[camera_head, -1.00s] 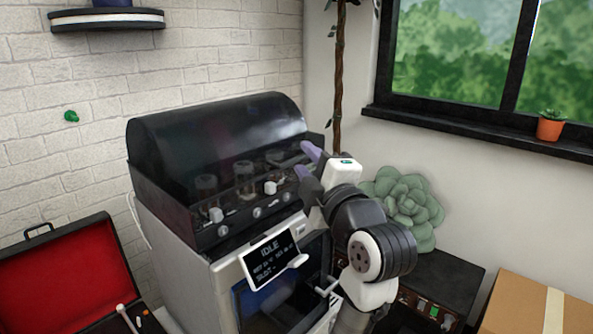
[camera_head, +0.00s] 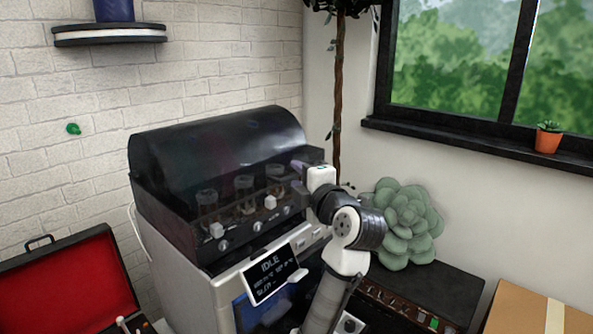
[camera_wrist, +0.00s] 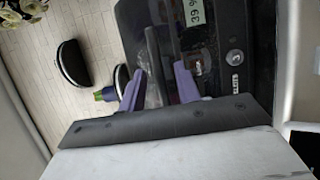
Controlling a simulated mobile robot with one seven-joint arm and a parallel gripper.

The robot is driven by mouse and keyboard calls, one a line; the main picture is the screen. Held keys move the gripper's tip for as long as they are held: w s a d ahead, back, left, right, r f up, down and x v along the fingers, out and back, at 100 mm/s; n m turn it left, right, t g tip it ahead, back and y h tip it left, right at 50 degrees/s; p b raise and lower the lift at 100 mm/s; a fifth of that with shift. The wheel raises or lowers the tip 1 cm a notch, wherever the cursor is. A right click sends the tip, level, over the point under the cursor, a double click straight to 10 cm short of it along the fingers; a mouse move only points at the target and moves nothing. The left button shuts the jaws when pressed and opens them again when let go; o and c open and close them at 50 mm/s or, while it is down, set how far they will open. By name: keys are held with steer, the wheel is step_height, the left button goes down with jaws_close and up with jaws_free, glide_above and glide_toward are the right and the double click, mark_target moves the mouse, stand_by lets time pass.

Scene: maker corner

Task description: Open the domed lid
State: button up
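The domed lid (camera_head: 215,145) is a dark, see-through half-barrel cover on top of a white and black machine (camera_head: 200,295). It is down, with several glass vessels dimly visible behind it. My gripper (camera_head: 298,168) is at the right end of the lid's front, its purple fingers partly hidden by its white body. In the wrist view, the fingers of my gripper (camera_wrist: 160,88) are apart. A greyish see-through edge, seemingly part of the domed lid (camera_wrist: 156,60), lies between them. I cannot tell whether either finger touches it.
The machine's tilted screen (camera_head: 270,275) reads IDLE below the lid. A green succulent (camera_head: 408,222) stands to the right of my arm, near a cardboard box (camera_head: 535,308). An open red-lined case (camera_head: 75,283) is at the left. A wall shelf (camera_head: 108,34) hangs at upper left.

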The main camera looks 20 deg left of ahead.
steer(key=shift+x, duration=0.9)
steer(key=shift+c, duration=0.3)
jaws_close()
